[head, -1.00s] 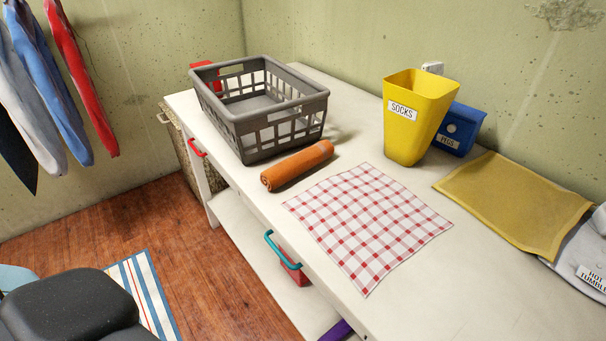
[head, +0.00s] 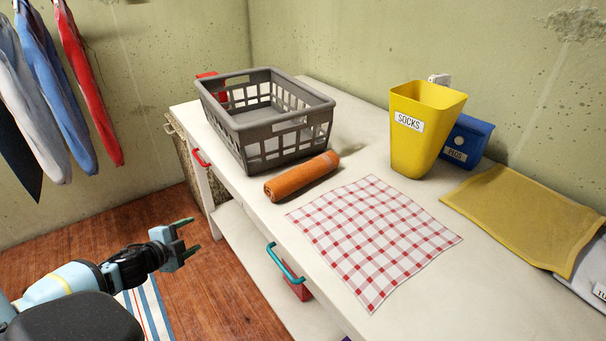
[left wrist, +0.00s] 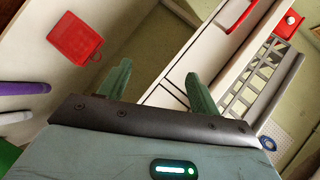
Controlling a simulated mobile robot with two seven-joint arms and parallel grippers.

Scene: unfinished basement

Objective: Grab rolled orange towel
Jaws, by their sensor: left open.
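The rolled orange towel (head: 302,177) lies on the white table (head: 262,222), in front of the grey basket and beside the checked cloth. My left gripper (head: 190,242) is open and empty in the head view, left of the table's front edge and apart from the towel. In the left wrist view its two green fingers (left wrist: 158,88) are spread with nothing between them. The towel cannot be made out in the left wrist view. My right gripper is not in view.
A grey basket (head: 246,133) stands behind the towel. A red-and-white checked cloth (head: 375,240) lies right of it. A yellow socks bin (head: 420,150), a blue pegs holder (head: 468,140) and a mustard cloth (head: 520,215) sit further right. A teal handle (head: 283,262) juts from the front edge.

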